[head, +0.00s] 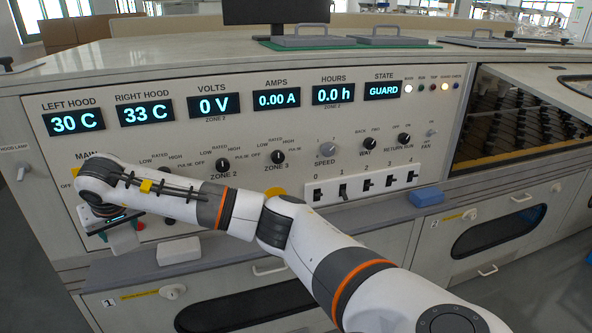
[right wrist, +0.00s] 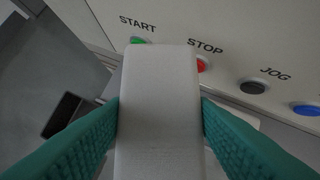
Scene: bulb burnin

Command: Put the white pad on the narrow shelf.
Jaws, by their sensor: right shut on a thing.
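My right gripper (head: 108,228) is at the left of the console front, beside the START and STOP buttons. It is shut on a white pad (head: 124,239). In the right wrist view the pad (right wrist: 158,115) stands between the two green fingers and covers the middle of the picture. The narrow shelf (head: 300,229) is the grey ledge along the foot of the control panel. The pad hangs at the shelf's left part; I cannot tell whether it touches the shelf. My left gripper is not in view.
A second white block (head: 178,250) lies on the shelf just right of the held pad. A blue block (head: 426,196) lies further right. Switches (head: 362,186) and knobs project from the panel. The green START button (right wrist: 138,41) and red STOP button (right wrist: 203,65) are close by.

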